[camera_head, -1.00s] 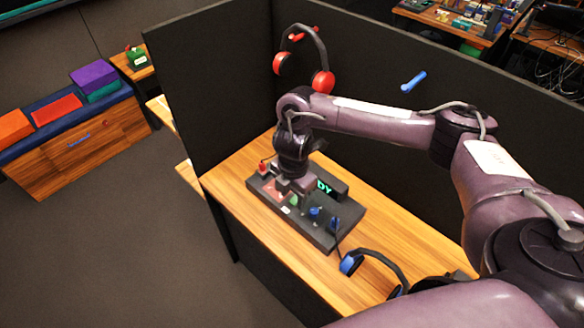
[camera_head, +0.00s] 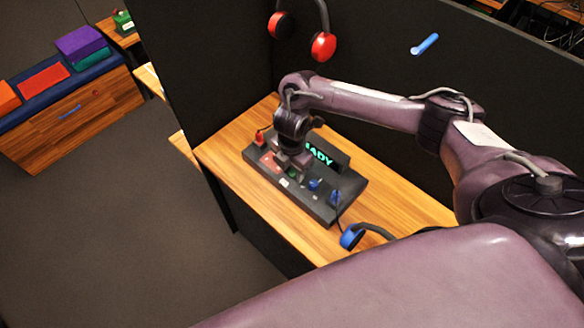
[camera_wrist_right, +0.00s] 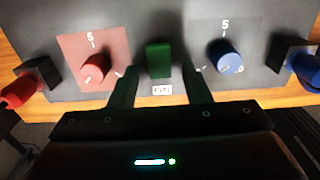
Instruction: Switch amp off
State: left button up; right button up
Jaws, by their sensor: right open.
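The amp is a dark panel (camera_head: 320,213) on the wooden desk, with a lit green display (camera_head: 320,154) partly hidden by my right arm. In the right wrist view, a green switch (camera_wrist_right: 158,58) stands above an "ON" label (camera_wrist_right: 162,89). A red knob (camera_wrist_right: 94,68) is to its left and a blue knob (camera_wrist_right: 229,64) to its right. My right gripper (camera_wrist_right: 160,76) is open, with one finger on each side of the switch in the picture. Contact cannot be told. The right gripper (camera_head: 292,168) also shows over the panel in the head view. My left gripper is not in view.
Red (camera_wrist_right: 20,92) and blue (camera_wrist_right: 304,66) plugs are at the panel's ends. Blue headphones (camera_head: 352,236) lie on the desk (camera_head: 240,190) near the panel. Red headphones (camera_head: 323,46) hang on the dark partition (camera_head: 215,70). The desk's left front is clear.

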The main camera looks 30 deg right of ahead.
jog(key=c, duration=0.6)
grip_shut()
jog(key=shift+w+d+f+g+y+b, duration=0.1)
jog(key=shift+d+g+y+b, duration=0.1)
jog(key=shift+y+b, duration=0.3)
jog(key=shift+w+d+f+g+y+b, duration=0.1)
jog(key=shift+d+g+y+b, duration=0.15)
jog(key=shift+y, duration=0.35)
jog(key=shift+y+b, duration=0.3)
jog(key=shift+r+y, duration=0.25)
jog(key=shift+y, duration=0.15)
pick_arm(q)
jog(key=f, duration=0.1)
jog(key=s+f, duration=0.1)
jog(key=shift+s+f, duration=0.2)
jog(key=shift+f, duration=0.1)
pick_arm(e)
jog(key=o, duration=0.6)
grip_release()
